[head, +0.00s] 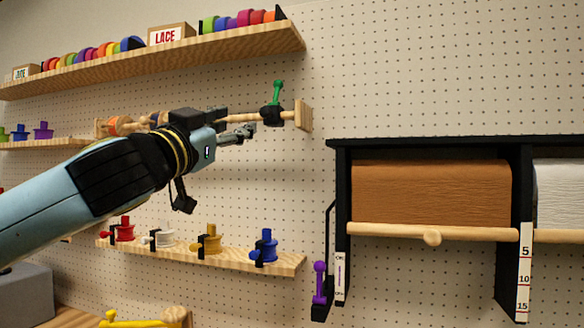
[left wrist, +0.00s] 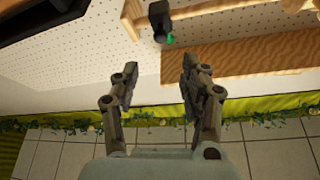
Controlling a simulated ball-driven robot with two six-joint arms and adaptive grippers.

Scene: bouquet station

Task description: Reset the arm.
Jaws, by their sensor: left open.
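My left arm comes in from the left in the head view. Its gripper (head: 242,133) points right, in front of the pegboard wall near a wooden rod. In the left wrist view the two fingers of my left gripper (left wrist: 160,75) stand apart with nothing between them. A green-handled tool with a black body (head: 276,100) is on the rod, a little right of and above the gripper tips. A black part with a green spot (left wrist: 160,20) shows beyond the fingertips in the left wrist view. My right gripper is in neither view.
A black-framed holder with a brown paper roll (head: 430,192) and a white roll (head: 560,192) is at the right. A shelf (head: 285,262) with several coloured spools lies below the arm. Another shelf (head: 285,40) runs above it. Bare pegboard (head: 400,80) is at upper right.

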